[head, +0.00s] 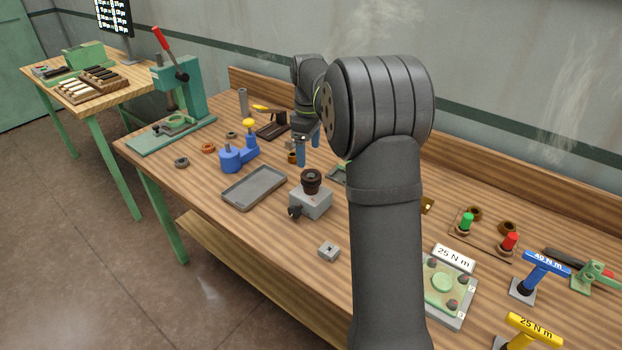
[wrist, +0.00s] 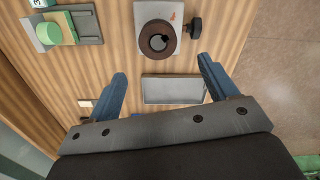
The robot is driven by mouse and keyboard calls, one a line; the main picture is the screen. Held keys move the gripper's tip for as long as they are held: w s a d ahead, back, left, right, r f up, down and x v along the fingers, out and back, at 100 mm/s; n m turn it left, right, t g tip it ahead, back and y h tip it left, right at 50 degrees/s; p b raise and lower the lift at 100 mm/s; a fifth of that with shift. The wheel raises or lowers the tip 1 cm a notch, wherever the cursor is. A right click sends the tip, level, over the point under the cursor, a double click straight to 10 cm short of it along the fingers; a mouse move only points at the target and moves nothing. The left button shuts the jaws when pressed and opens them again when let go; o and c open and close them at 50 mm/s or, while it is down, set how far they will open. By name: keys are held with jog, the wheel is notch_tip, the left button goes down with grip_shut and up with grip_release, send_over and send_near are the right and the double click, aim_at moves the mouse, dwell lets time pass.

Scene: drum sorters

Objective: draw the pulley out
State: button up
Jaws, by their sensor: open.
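The likely pulley (head: 311,176) is a dark brown, round, flanged part on top of a grey block (head: 312,204) with a black side knob (head: 295,211). In the wrist view the pulley (wrist: 158,40) shows from above as a ring around a dark centre, on the pale block (wrist: 150,11). My gripper (head: 308,152) is open and empty, its blue fingers pointing down above the bench beyond the block. In the wrist view the pulley lies just ahead of the space between the fingertips (wrist: 162,68), apart from both. My arm hides part of the bench.
A shallow grey tray (head: 254,188) lies left of the block; it also shows between the fingers in the wrist view (wrist: 172,90). A blue fixture with a yellow knob (head: 238,155) stands behind the tray. A teal press (head: 181,92) stands at the far left.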

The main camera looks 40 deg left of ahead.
aim_at(311, 175)
notch_tip(311, 175, down, 3)
jog(key=shift+f, duration=0.1)
jog(key=shift+w+d+f, duration=0.1)
jog(key=shift+d+f, duration=0.1)
jog(key=shift+f, duration=1.1)
jog(key=shift+w+d+f, duration=0.1)
jog(key=shift+d+f, duration=0.1)
jog(key=shift+f, duration=1.1)
jog(key=c, duration=1.3)
jog(key=shift+r, duration=0.2)
jog(key=shift+r, duration=0.25)
notch_tip(311, 175, up, 4)
jog(key=shift+d+f, duration=0.15)
jog(key=w+d+r, duration=0.1)
jog(key=d+r, duration=0.1)
jog(key=d, duration=0.1)
jog(key=w+d+r, duration=0.1)
jog(key=d+r, duration=0.1)
jog(key=d, duration=0.2)
jog(key=w+d+r, duration=0.1)
jog(key=d+r, duration=0.1)
jog(key=d, duration=0.2)
jog(key=shift+r, duration=0.25)
